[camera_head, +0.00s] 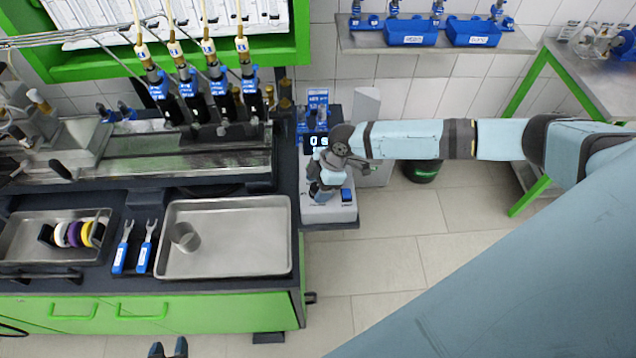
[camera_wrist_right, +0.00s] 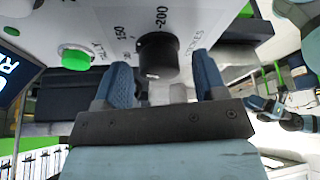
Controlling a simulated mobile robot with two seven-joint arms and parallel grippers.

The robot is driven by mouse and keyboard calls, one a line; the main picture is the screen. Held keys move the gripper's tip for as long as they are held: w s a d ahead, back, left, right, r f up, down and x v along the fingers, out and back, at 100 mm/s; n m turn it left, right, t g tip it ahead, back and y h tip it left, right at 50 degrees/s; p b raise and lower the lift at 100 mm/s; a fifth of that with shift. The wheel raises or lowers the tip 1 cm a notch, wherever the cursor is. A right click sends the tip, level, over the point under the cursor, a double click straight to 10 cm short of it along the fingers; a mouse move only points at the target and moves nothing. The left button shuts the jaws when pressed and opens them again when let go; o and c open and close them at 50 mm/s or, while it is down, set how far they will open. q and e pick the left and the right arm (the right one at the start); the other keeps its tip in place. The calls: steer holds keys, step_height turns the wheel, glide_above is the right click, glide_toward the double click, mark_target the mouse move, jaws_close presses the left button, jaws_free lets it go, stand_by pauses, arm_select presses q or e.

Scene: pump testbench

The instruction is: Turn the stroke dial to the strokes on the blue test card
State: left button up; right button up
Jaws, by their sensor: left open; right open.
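The stroke dial (camera_wrist_right: 158,55) is a black knob on a pale panel in the right wrist view, with "150" and "200" printed around it. My right gripper (camera_wrist_right: 163,72) is open, its two blue fingers on either side of the dial; I cannot tell whether they touch it. In the head view my right gripper (camera_head: 322,186) is over the test unit (camera_head: 335,211) and hides the dial. My left gripper (camera_head: 168,348) is open and empty at the bottom edge.
A green button (camera_wrist_right: 75,55) marked "TALLY" sits beside the dial. A lit display (camera_head: 317,142) shows on the unit. A metal tray (camera_head: 225,260) with a small cup, and two blue-handled tools (camera_head: 133,247), lie on the bench at left.

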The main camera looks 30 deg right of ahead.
steer(key=shift+c, duration=0.2)
steer(key=c, duration=0.9)
steer(key=shift+f+n+b, duration=0.1)
steer(key=shift+n+b, duration=0.4)
steer(key=shift+n, duration=0.1)
steer(key=n+g+b, duration=0.2)
steer(key=n, duration=0.2)
steer(key=shift+w+b, duration=0.15)
steer(key=shift+b, duration=0.25)
steer(key=n+b, duration=0.1)
steer(key=n, duration=0.1)
steer(key=n+g, duration=0.1)
steer(key=n, duration=0.1)
steer(key=shift+a+g+h+b, duration=0.1)
steer(key=shift+g+h+b, duration=0.2)
steer(key=shift+h+b, duration=0.1)
steer(key=shift+n+g+h+b, duration=0.3)
steer(key=shift+n+b, duration=0.1)
steer(key=shift+n, duration=0.8)
